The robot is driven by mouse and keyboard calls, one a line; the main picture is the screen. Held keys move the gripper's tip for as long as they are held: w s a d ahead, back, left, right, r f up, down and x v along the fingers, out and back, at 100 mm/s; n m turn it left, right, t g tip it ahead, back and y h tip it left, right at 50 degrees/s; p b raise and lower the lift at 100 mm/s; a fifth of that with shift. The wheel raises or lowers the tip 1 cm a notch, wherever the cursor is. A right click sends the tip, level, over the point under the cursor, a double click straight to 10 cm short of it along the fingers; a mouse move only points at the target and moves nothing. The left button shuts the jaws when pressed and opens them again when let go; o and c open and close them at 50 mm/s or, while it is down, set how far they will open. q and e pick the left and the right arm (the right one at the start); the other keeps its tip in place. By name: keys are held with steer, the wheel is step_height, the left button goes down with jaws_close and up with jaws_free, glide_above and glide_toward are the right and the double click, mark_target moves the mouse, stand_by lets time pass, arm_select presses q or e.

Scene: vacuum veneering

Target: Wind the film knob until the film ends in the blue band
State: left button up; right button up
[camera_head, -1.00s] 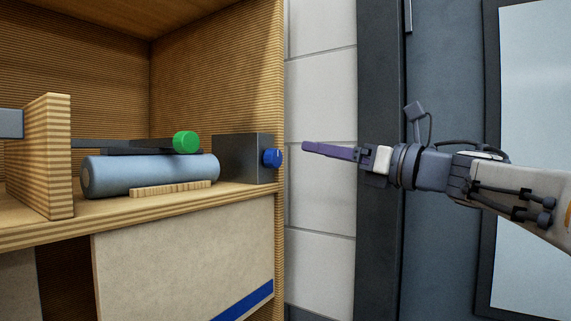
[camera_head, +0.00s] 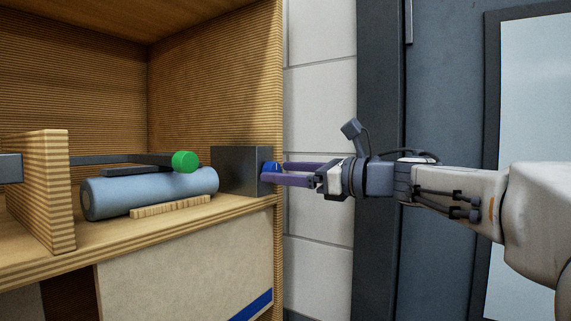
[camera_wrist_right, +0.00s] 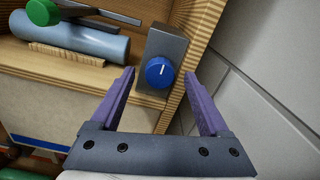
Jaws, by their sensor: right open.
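The blue film knob (camera_wrist_right: 160,73) has a white pointer line and sits on a dark grey box (camera_head: 240,169) at the shelf's right end. It shows partly in the head view (camera_head: 270,167), behind my fingers. My right gripper (camera_head: 270,173) is open, with its purple fingers at the knob. In the right wrist view the fingertips (camera_wrist_right: 161,75) stand on either side of the knob, with gaps showing. A pale film panel (camera_head: 190,258) hangs below the shelf, with a blue band (camera_head: 252,306) across its lower right corner. My left gripper is not in view.
A blue-grey roll (camera_head: 150,191) lies on the wooden shelf, with a ribbed wooden strip (camera_head: 170,207) in front. A green knob (camera_head: 185,161) on a dark bar is above it. The cabinet's right edge and a white wall (camera_head: 320,90) are close to my right gripper.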

steer(key=shift+w+a, duration=0.1)
steer(key=shift+a, duration=0.05)
jaws_close()
